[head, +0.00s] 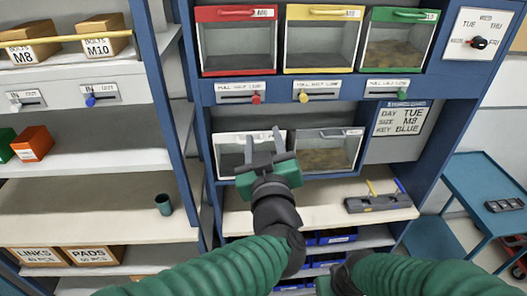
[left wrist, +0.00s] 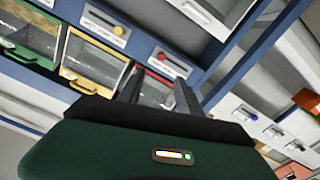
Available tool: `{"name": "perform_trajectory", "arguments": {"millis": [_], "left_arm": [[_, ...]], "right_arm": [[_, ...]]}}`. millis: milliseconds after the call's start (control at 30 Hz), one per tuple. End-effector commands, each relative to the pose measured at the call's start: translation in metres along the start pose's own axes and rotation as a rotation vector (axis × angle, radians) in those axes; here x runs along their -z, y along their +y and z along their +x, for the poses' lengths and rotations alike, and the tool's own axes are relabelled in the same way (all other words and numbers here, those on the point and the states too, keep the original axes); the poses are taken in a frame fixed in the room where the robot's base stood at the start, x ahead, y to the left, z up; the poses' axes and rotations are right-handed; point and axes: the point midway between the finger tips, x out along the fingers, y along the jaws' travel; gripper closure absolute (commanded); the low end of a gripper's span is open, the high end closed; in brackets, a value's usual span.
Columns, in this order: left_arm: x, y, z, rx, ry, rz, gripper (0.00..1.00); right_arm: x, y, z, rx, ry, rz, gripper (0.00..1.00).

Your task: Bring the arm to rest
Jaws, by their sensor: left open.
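My left gripper (head: 263,138) is raised in the middle of the head view, in front of the clear-fronted lower bins of the blue shelf unit. Its two dark fingers are apart with nothing between them. In the left wrist view the same fingers (left wrist: 157,88) stand apart, with clear-fronted bins behind them. My right arm (head: 410,276) comes in low from the right. Its dark wrist (head: 345,274) is at the bottom edge, and the fingers of its gripper cannot be made out.
Red (head: 236,42), yellow (head: 322,40) and green (head: 398,42) framed bins hang above sliders. A grey tray (head: 380,203) lies on the worktop. A cup (head: 164,204) stands on the left shelf. A blue cart (head: 490,185) stands at right.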

Motion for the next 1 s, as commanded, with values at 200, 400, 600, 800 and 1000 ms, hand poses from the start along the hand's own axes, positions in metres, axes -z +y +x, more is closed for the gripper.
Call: {"name": "perform_trajectory", "arguments": {"millis": [200,400,600,800,1000], "left_arm": [[0.000,-0.001,-0.010,0.001,-0.001,0.001,0.58],[-0.002,-0.005,-0.009,-0.001,-0.004,0.002,0.58],[-0.091,-0.061,0.013,-0.084,-0.195,0.101,0.58],[-0.226,-0.178,-0.014,-0.071,-0.618,0.212,0.58],[-0.320,-0.300,-0.102,0.074,-1.037,0.253,0.58]], "right_arm": [[0.000,0.000,0.002,0.000,0.000,0.001,0.64],[-0.001,0.000,0.004,0.000,0.000,0.001,0.64],[-0.009,0.000,0.038,0.000,0.000,0.000,0.64],[-0.017,0.000,0.071,0.000,0.000,0.000,0.64],[-0.023,0.000,0.097,0.000,0.000,0.000,0.64]]}}
